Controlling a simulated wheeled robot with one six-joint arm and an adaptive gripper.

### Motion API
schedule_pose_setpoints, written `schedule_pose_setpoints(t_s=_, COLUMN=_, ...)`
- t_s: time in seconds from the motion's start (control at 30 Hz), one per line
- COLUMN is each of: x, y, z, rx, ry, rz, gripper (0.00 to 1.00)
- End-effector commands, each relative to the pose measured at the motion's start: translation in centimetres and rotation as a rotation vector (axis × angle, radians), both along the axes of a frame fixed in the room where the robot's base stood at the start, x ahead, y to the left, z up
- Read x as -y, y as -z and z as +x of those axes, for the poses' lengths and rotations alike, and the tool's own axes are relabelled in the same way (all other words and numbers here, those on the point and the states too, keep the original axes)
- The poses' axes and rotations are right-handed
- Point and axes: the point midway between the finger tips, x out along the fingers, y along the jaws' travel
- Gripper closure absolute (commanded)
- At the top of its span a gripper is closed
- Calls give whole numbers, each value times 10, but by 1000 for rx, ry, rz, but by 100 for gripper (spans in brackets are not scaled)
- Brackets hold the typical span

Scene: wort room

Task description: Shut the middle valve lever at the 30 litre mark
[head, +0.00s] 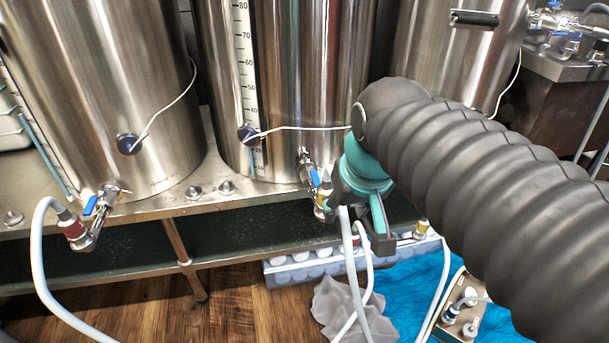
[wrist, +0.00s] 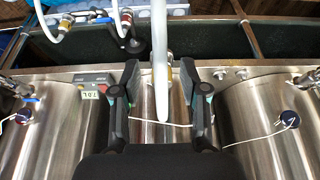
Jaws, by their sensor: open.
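The middle kettle (head: 290,90) is a steel tank with a white printed scale (head: 246,70). A blue column (head: 253,162) shows low on it; a dark round knob hides part of the scale, so I cannot read the exact level. The middle valve (head: 306,158) sits low on its front, with a blue lever (head: 315,178) partly covered by my gripper. My gripper (head: 360,215) is open just right of and in front of the valve. In the wrist view my open fingers (wrist: 160,70) stand either side of a white hose (wrist: 160,40). The lever is hidden there; contact cannot be told.
Left kettle (head: 100,90) has its own valve with a blue lever (head: 91,205) and hose. The right kettle (head: 440,50) is partly behind my arm. Thin white cables run from knobs (head: 129,143). Hoses hang near a crate (head: 290,270). Bare wooden floor (head: 140,305) shows lower left.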

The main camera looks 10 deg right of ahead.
Motion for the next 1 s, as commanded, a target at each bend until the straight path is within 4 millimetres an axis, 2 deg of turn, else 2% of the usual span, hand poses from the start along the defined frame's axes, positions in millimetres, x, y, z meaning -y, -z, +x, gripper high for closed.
schedule_pose_setpoints(t_s=0.03, x=0, y=-9, z=17, rx=-32, ry=0, rz=0, gripper=56)
schedule_pose_setpoints(t_s=0.2, x=-1, y=-37, z=66, rx=-134, ry=-3, rz=1, gripper=56)
schedule_pose_setpoints(t_s=0.5, x=-2, y=-62, z=148, rx=-305, ry=-6, rz=0, gripper=56)
schedule_pose_setpoints(t_s=0.7, x=-2, y=-65, z=179, rx=-370, ry=-6, rz=1, gripper=56)
schedule_pose_setpoints(t_s=0.87, x=-2, y=-63, z=187, rx=-389, ry=-6, rz=1, gripper=56)
schedule_pose_setpoints(t_s=1.0, x=-2, y=-50, z=186, rx=-392, ry=-6, rz=1, gripper=56)
